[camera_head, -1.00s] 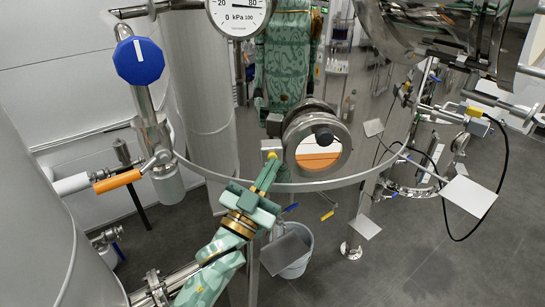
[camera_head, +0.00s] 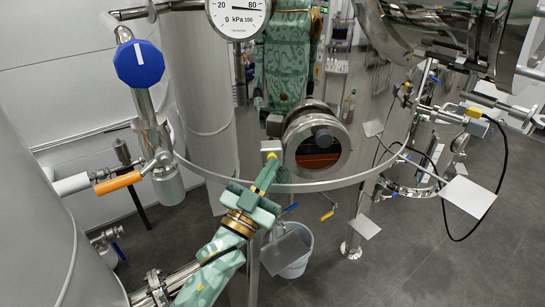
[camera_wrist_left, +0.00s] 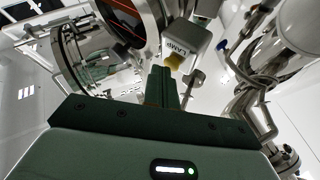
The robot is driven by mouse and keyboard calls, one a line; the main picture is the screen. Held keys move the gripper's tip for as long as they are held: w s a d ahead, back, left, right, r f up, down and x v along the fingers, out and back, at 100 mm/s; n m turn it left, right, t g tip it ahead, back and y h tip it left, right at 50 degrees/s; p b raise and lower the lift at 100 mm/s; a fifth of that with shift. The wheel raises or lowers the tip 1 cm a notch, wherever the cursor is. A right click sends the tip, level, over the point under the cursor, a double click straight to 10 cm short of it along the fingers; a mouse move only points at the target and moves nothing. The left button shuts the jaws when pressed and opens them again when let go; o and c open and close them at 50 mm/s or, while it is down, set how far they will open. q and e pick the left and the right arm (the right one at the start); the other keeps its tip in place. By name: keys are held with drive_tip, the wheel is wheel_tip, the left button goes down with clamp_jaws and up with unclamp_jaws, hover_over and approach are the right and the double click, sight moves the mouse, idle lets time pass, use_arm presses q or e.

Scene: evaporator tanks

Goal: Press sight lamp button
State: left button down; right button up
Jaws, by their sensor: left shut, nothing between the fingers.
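The lamp box (camera_head: 271,146) is a small grey block just left of the round sight glass (camera_head: 318,160) on the steel tank. In the left wrist view the box (camera_wrist_left: 197,42) reads LAMP and carries a yellow button (camera_wrist_left: 174,61). The button (camera_head: 271,155) also shows in the head view, right at my fingertips. My left gripper (camera_head: 269,168) is shut and empty, pointing up at the button. In the left wrist view its fingertips (camera_wrist_left: 163,72) are close beside the button; I cannot tell whether they touch. The sight glass is dark inside, with a dull red band. My right gripper is out of view.
A curved metal rail (camera_head: 340,183) runs around the tank near my left gripper. A blue knob (camera_head: 139,62) and an orange-handled valve (camera_head: 118,182) stand to the left. A pressure gauge (camera_head: 239,15) is above. A bucket (camera_head: 294,262) stands on the floor.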

use_arm(q)
drive_tip(key=s+p, duration=0.2)
drive_tip(key=s, duration=0.4)
drive_tip(key=shift+d, duration=0.3)
drive_tip(key=shift+f, duration=0.1)
